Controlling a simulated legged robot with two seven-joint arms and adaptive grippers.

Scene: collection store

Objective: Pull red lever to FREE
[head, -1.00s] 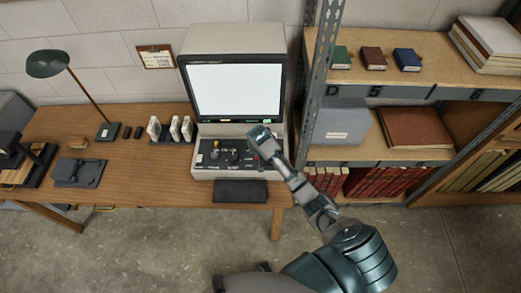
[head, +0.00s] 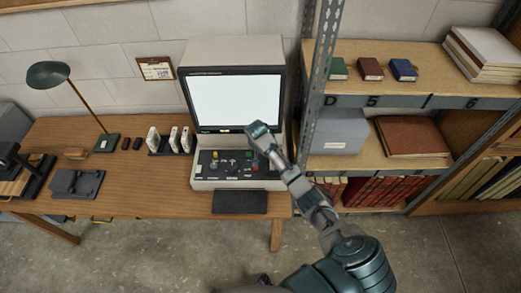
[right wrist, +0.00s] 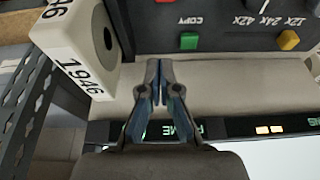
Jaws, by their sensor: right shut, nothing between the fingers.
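The reader's dark control panel (head: 230,164) sits below its lit screen. A small red part (head: 256,168), perhaps the red lever, shows at its right end. A red piece also shows at the top edge of the right wrist view (right wrist: 165,2), beyond a green button (right wrist: 189,40) and the COPY label. The lever's shape and any FREE mark cannot be made out. My right gripper (right wrist: 158,76) is shut and empty, apart from the red piece. In the head view my right gripper (head: 258,130) is in front of the screen's lower right corner. My left gripper is out of view.
A white box marked 1946 (right wrist: 75,45) is close beside my right gripper in the wrist view. A yellow knob (right wrist: 288,40) is on the panel. A metal shelf post (head: 318,85) stands right of the reader (head: 232,50). A dark pad (head: 240,202) lies before it.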

